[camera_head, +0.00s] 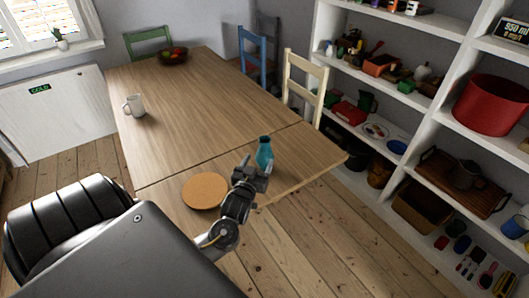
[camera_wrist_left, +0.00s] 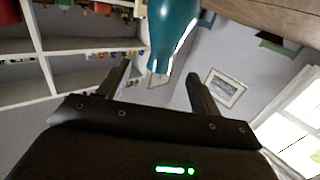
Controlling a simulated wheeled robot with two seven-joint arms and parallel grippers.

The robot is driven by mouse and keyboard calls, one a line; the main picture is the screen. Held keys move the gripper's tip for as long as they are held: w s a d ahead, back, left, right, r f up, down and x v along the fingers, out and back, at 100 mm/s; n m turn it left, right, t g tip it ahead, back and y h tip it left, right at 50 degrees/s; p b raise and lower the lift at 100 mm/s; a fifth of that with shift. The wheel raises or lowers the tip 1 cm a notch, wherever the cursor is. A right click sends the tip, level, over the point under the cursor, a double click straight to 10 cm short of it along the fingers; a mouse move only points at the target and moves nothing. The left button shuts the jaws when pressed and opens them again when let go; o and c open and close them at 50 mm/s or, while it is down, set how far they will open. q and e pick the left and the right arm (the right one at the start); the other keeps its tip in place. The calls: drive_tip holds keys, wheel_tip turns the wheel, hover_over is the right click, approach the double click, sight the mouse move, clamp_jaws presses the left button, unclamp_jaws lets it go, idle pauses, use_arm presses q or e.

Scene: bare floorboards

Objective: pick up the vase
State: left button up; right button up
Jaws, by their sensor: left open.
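The teal vase (camera_head: 264,150) stands upright on the near end of the wooden table, close to its right edge. My left gripper (camera_head: 257,166) is open just in front of it and overlaps its lower part in the head view. In the left wrist view the vase (camera_wrist_left: 172,32) hangs into the picture from the top, as that view is turned over. It shows beyond the two spread fingers of the left gripper (camera_wrist_left: 158,71), and nothing is held. I cannot tell whether a finger touches it. My right gripper is not in view.
A round cork mat (camera_head: 204,191) lies on the wooden table (camera_head: 190,100) left of the gripper. A white mug (camera_head: 135,105) and a fruit bowl (camera_head: 173,57) stand farther back. Chairs, such as a cream one (camera_head: 304,85), line the right side. Filled white shelves (camera_head: 420,105) stand at right.

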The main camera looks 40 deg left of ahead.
sight(263, 146)
use_arm(q)
drive_tip(key=shift+y, duration=0.3)
drive_tip(key=x, duration=0.5)
drive_tip(key=shift+a+r+p, duration=0.15)
drive_tip(key=shift+r+p, duration=0.2)
drive_tip(key=shift+r, duration=0.05)
drive_tip(key=shift+w+a, duration=0.25)
drive_tip(key=shift+w, duration=0.2)
drive_tip(key=shift+w+r, duration=0.1)
drive_tip(key=shift+w, duration=0.1)
drive_tip(key=p+x, duration=0.1)
drive_tip(key=x, duration=0.2)
drive_tip(key=shift+w+a, duration=0.15)
drive_tip(key=shift+w, duration=0.1)
drive_tip(key=shift+w+a+p, duration=0.25)
drive_tip(key=shift+w+p, duration=0.05)
drive_tip(key=shift+w, duration=0.25)
drive_tip(key=shift+c, duration=0.6)
clamp_jaws()
